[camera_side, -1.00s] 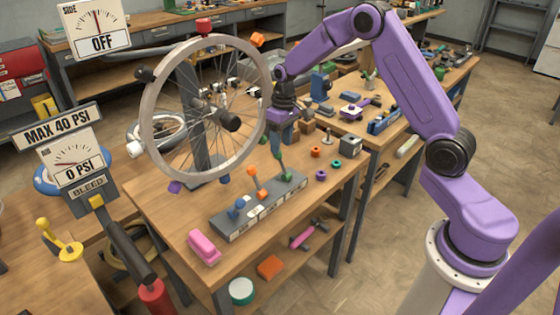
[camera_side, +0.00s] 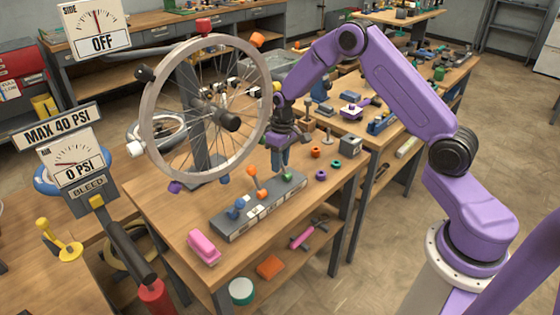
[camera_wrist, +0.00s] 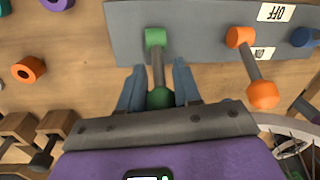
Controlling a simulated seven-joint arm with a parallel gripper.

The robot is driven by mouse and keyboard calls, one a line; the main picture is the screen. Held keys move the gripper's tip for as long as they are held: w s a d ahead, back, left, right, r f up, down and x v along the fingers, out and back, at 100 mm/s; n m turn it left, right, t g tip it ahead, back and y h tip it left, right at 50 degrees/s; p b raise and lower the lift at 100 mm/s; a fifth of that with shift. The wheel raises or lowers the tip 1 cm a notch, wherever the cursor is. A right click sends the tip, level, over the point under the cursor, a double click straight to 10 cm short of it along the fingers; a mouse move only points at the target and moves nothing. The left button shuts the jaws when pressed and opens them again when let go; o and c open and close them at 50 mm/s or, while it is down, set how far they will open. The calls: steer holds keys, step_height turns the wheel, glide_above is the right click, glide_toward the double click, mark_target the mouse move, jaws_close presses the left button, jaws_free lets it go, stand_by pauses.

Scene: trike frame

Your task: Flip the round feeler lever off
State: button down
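The grey lever panel (camera_side: 235,228) on the middle table carries a blue lever (camera_side: 238,208), an orange lever (camera_side: 256,184) and a green lever (camera_side: 288,177). In the wrist view the green lever (camera_wrist: 157,65) has a round knob, and the orange lever (camera_wrist: 250,62) leans beside it, near an OFF label. I cannot tell which lever is the round feeler. My gripper (camera_side: 281,166) points down over the green lever. In the wrist view my gripper (camera_wrist: 160,75) has its blue fingers apart, one on each side of the green knob, with little visible gap.
A spoked wheel (camera_side: 245,152) on a stand rises behind the panel. Orange, teal and purple rings (camera_side: 321,175) lie right of the panel. A pink block (camera_side: 203,247) sits at the table's front edge.

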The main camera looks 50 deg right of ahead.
steer(key=shift+s+r+t, duration=0.15)
steer(key=shift+s+t, duration=0.25)
steer(key=shift+t, duration=0.55)
steer(key=shift+s+r+t, duration=0.15)
steer(key=shift+s+t, duration=0.25)
steer(key=shift+t, duration=0.55)
steer(key=shift+s+r+t, duration=0.1)
steer(key=shift+s+t, duration=0.1)
steer(key=shift+t, duration=0.2)
steer(key=c, duration=0.9)
jaws_free()
steer(key=shift+r, duration=0.1)
steer(key=v, duration=1.7)
steer(key=shift+r, duration=0.1)
